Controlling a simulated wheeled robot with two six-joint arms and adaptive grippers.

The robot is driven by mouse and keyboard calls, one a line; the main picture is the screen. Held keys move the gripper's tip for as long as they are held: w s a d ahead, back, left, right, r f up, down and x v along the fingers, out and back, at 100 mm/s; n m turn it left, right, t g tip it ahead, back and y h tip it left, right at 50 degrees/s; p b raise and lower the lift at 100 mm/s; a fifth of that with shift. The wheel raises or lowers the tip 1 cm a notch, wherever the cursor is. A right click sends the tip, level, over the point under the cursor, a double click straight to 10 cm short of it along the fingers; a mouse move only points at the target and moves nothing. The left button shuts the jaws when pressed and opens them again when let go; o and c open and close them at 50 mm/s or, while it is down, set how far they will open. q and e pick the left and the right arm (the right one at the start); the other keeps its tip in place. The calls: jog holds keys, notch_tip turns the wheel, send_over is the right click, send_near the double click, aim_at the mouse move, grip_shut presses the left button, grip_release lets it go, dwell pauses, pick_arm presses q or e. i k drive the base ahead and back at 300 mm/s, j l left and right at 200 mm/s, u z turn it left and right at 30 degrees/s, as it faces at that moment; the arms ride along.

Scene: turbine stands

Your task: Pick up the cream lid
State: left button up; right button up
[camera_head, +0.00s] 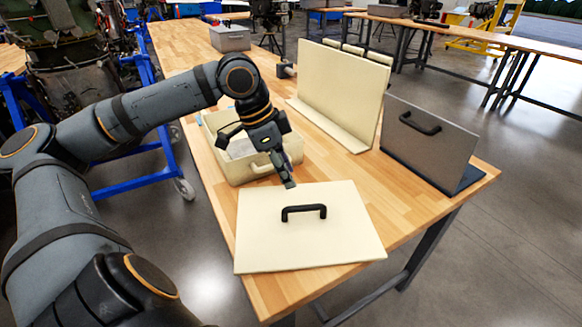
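The cream lid (345,238) lies flat on the wooden table near its front edge. A black handle (304,211) stands up from its middle. My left gripper (289,184) hangs just behind the lid's far edge, above the table and behind the handle, pointing down. It appears apart from the handle, and nothing shows held in it. Its fingers are small and seen edge-on, so I cannot tell whether they are open or shut. My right gripper is not in view.
An open cream box (230,171) sits behind the lid, partly hidden by my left arm. A cream upright panel (338,90) and a grey panel with a black handle (432,140) stand at the right. A grey case (230,40) sits at the far end. A blue stand is left of the table.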

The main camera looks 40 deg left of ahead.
aim_at(310, 226)
jog(key=k, duration=1)
